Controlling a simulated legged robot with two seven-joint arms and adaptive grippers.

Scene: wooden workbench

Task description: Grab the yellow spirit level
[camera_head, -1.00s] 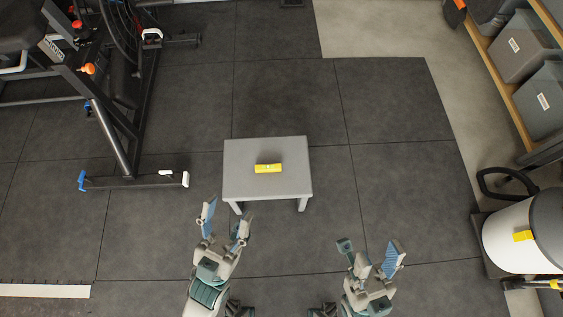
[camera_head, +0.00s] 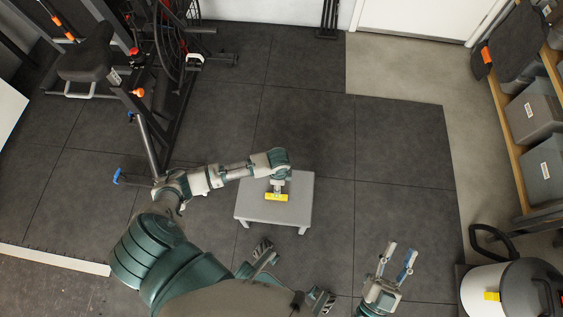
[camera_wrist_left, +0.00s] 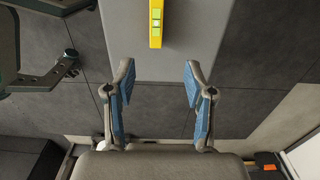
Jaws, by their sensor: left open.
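The yellow spirit level (camera_head: 276,197) lies on the small grey table (camera_head: 250,208), near its middle. In the left wrist view the spirit level (camera_wrist_left: 156,24) is at the top centre, beyond my fingertips, with its vial showing. My left gripper (camera_wrist_left: 160,70) is open and empty, its two blue-padded fingers spread on either side of the level's line. In the head view my left arm reaches over the table and its wrist hides most of that gripper. My right gripper (camera_head: 398,250) is open and empty, low and to the right of the table.
Black exercise equipment (camera_head: 160,60) stands at the upper left. A shelf with grey bins (camera_head: 535,120) is along the right, and a white round container (camera_head: 485,290) stands at the lower right.

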